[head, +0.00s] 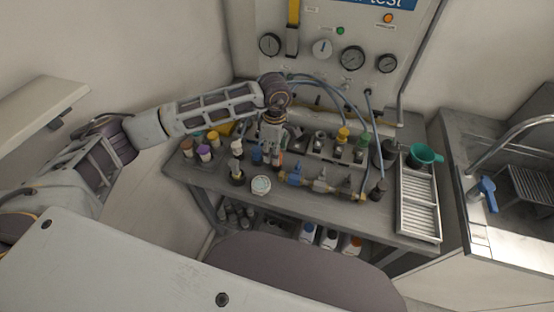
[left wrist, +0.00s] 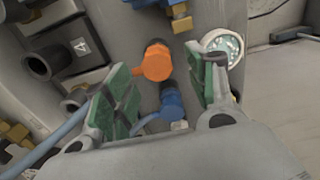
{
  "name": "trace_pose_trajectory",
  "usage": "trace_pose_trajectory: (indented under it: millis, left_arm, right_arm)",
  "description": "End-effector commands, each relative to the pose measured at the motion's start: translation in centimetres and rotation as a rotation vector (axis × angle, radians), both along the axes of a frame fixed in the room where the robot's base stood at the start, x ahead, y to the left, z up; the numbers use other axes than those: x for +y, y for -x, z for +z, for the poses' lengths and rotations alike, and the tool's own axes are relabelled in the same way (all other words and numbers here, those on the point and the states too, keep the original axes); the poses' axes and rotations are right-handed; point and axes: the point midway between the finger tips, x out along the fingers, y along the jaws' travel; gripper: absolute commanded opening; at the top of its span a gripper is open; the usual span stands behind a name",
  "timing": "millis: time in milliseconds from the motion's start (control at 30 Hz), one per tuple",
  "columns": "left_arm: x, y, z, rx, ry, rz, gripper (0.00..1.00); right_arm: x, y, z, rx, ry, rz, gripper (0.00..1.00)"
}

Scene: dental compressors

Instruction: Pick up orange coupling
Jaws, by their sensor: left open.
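The orange coupling (left wrist: 156,62) stands on the bench in the left wrist view, between and a little beyond the green finger pads. My left gripper (left wrist: 163,85) is open and empty, its pads apart on either side. A blue coupling (left wrist: 171,104) sits closer to the gripper's palm, also between the fingers. In the head view my left gripper (head: 271,148) points down over the left-middle part of the bench, and the arm and fingers largely cover the orange coupling there. My right gripper does not show.
The grey bench (head: 225,180) is crowded. Several capped bottles stand left, a round gauge (head: 261,185) in front, and a row of valve fittings (head: 320,185) right. In the wrist view, a numbered socket block (left wrist: 75,50) is left. A drain tray (head: 418,205) lies at right.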

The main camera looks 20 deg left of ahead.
Motion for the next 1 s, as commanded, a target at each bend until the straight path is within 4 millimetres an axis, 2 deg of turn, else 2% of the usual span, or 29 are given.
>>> trace_pose_trajectory:
  millis: [200,333,867,1000]
  left_arm:
    - [-0.1,-0.2,-2.5,0.003,-0.002,0.002,0.56]
    - [-0.1,-0.2,-3.5,0.002,0.000,0.001,0.56]
    - [-0.1,-0.2,-3.8,0.001,-0.001,0.000,0.56]
    - [-0.1,-0.2,-3.8,0.000,-0.001,0.001,0.38]
  right_arm:
    - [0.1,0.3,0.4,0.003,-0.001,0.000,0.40]
    - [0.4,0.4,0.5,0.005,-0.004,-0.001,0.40]
    - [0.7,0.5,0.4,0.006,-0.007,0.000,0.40]
    - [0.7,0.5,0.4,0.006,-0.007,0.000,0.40]
